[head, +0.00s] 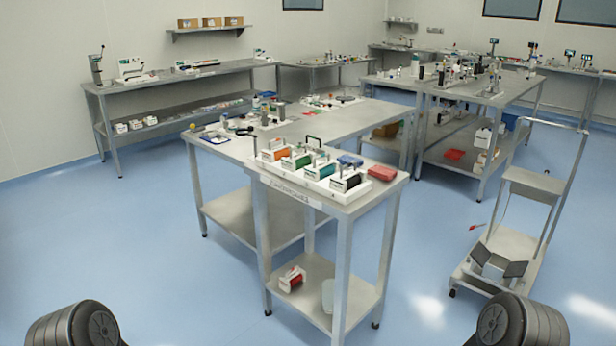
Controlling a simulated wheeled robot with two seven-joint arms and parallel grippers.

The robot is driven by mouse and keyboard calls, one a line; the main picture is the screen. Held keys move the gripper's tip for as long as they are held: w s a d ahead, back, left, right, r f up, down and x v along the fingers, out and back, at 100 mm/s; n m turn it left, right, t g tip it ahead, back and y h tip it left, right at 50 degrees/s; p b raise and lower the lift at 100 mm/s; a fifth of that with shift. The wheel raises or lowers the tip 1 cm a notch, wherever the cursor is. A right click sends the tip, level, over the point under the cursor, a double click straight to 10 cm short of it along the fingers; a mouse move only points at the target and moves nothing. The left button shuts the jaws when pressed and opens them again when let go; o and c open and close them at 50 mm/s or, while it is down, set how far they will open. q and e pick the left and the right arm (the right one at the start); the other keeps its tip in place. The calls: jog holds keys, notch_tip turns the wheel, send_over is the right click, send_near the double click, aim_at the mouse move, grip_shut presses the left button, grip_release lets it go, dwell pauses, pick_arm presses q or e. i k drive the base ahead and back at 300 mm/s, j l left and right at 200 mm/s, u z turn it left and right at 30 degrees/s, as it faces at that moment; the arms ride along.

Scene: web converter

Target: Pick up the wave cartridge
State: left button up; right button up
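Several cartridges with white end blocks and black handles stand in a row on a white tray (335,196) on the near steel table. From left to right they show an orange one (274,154), a green one (297,160), a teal one (320,170) and a black one (346,182). A red-and-white cartridge-like item (291,279) lies on the lower shelf. Any wave marking is too small to read, so I cannot tell which is the wave cartridge. Neither gripper shows; only dark rounded parts of my arms appear at the bottom corners.
Blue (350,160) and red (382,173) items lie behind the tray. The near steel table (349,213) joins a longer bench (345,122). A wheeled cart (504,243) stands at right. Blue floor is open to the left and between table and cart.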

aim_at(326, 168)
jog(key=i+l+z, duration=0.15)
jog(key=i, duration=0.25)
jog(key=i+l+z, duration=0.15)
jog(key=i, duration=0.25)
jog(key=i+l+z, duration=0.15)
jog(key=i, duration=0.3)
jog(key=l, duration=0.1)
